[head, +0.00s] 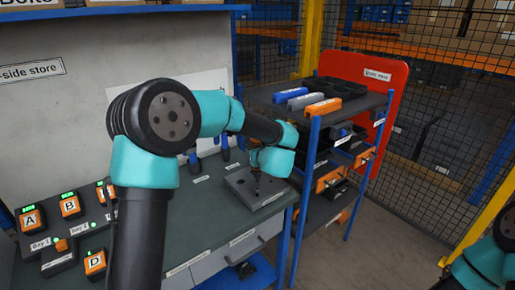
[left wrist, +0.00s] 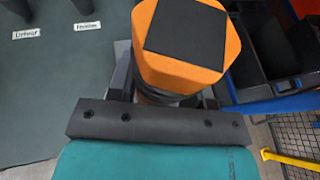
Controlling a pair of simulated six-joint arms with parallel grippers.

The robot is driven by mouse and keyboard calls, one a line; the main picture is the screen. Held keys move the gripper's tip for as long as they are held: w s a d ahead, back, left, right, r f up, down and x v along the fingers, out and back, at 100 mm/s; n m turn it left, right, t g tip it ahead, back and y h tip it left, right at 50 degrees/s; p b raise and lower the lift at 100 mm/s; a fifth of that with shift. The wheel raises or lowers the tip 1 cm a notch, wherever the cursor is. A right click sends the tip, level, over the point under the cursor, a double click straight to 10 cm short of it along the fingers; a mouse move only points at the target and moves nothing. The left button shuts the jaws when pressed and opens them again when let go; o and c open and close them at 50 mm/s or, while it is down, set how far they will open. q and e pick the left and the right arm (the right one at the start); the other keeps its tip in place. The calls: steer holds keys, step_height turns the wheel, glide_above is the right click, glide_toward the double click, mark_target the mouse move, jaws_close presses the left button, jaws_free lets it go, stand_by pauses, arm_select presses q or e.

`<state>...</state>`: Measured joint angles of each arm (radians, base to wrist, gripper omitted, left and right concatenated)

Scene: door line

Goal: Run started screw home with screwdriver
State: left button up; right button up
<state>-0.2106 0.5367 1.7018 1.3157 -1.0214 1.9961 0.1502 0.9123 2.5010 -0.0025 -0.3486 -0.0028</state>
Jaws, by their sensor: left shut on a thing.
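My left gripper (left wrist: 165,92) is shut around a tool, the screwdriver (left wrist: 190,35), whose orange end with a black square top faces the left wrist camera. In the head view my left arm hides most of the tool and the gripper. A thin dark tip shows below the wrist, over a grey block (head: 270,199) on the bench. I cannot tell whether the tip touches the block or a screw. No screw can be made out. My right gripper is outside the head view; only part of that arm shows at the lower right.
Orange packs marked A (head: 31,218), B (head: 70,205) and D (head: 95,262) sit in chargers on the bench (head: 205,222) at the left. A blue-posted rack (head: 315,150) with blue, grey and orange items stands right of the block, before a red panel (head: 392,85) and mesh fence.

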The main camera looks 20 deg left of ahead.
arm_select(q)
steer(key=shift+f, duration=2.8)
stand_by(4.8)
steer(key=shift+r, duration=0.15)
